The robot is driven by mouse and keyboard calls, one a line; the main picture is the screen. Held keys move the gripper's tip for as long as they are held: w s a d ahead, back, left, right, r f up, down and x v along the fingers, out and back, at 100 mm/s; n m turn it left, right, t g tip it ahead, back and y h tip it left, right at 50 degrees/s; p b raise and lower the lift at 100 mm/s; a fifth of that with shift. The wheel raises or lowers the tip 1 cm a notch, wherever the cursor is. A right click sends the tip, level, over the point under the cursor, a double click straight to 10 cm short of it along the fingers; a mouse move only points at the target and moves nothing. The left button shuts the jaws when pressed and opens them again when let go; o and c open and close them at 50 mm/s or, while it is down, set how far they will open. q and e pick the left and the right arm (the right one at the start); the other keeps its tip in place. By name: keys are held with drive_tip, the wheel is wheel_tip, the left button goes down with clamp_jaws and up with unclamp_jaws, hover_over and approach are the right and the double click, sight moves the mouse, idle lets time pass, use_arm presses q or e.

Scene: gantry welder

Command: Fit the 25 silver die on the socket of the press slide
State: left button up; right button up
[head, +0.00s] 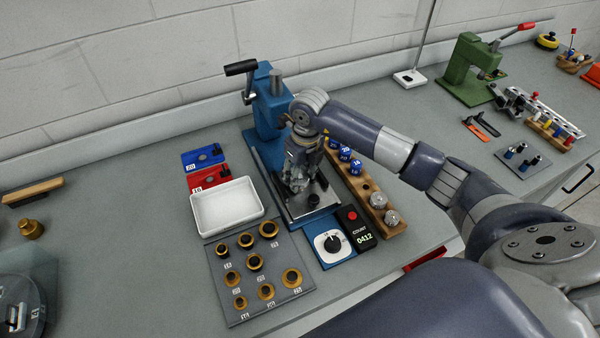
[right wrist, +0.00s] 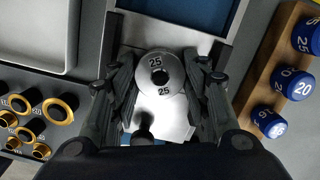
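The silver die (right wrist: 160,75), marked 25 with a hole in its middle, sits between the fingers of my right gripper (right wrist: 160,82). The fingers close on its two sides. In the head view my right gripper (head: 297,182) points down over the front of the blue press (head: 268,112), above its metal bed (head: 318,206). I cannot tell the gap between die and socket. My left gripper is not in view.
A wooden rack (head: 352,178) with blue and silver dies stands right of the press. A white tray (head: 228,207) and a grey board (head: 258,272) of brass-coloured rings lie left. A dial unit (head: 332,244) and a counter (head: 359,228) stand in front.

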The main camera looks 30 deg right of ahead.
drive_tip(key=o, duration=0.5)
drive_tip(key=shift+r, duration=0.1)
drive_tip(key=r, duration=0.4)
drive_tip(key=s+r, duration=0.1)
drive_tip(key=r, duration=0.6)
drive_tip(key=shift+s+d+r, duration=0.2)
drive_tip(key=shift+s+r, duration=0.05)
drive_tip(key=shift+r, duration=0.15)
